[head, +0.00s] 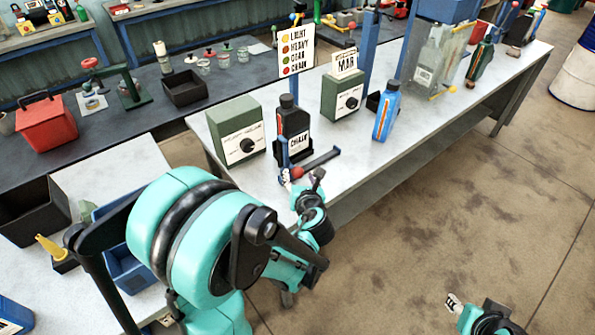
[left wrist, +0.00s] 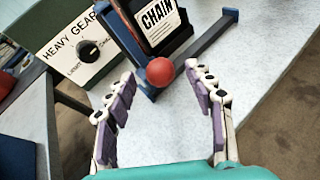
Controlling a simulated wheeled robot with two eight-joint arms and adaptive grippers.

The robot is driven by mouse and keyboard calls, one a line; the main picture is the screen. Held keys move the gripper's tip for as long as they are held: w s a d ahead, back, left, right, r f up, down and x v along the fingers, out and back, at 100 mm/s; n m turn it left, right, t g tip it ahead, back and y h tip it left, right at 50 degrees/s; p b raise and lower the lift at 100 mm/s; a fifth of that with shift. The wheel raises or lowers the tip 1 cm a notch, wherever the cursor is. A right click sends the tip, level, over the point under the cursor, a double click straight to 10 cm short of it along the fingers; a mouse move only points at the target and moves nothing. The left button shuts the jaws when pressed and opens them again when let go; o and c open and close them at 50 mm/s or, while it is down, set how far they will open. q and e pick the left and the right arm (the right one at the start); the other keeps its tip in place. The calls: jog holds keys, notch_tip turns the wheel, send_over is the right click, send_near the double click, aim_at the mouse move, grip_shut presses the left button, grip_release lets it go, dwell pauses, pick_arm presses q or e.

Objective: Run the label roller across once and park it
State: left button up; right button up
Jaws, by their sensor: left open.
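The label roller's red knob (head: 297,172) sits at the near end of a blue frame by the front edge of the white bench. The red ball (left wrist: 160,72) also shows in the left wrist view, with a dark bar running right of it. A black bottle labelled CHAIN (head: 292,118) stands upright in the frame, its label (left wrist: 160,22) just behind the ball. My left gripper (head: 301,184) is open, its fingers spread on either side of the ball's near side and apart from it. My right gripper (head: 454,303) shows only partly over the floor, its jaws unclear.
A green dial box (head: 236,132) stands left of the bottle and another green box (head: 342,95) behind right. A blue bottle (head: 386,112) stands further right. A sign (head: 298,48) with coloured dots rises behind. Bare bench top lies right of the frame.

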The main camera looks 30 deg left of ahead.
pick_arm(q)
jog(key=shift+b+x, duration=0.4)
jog(key=shift+x, duration=1.55)
jog(key=shift+c, duration=0.4)
grip_shut()
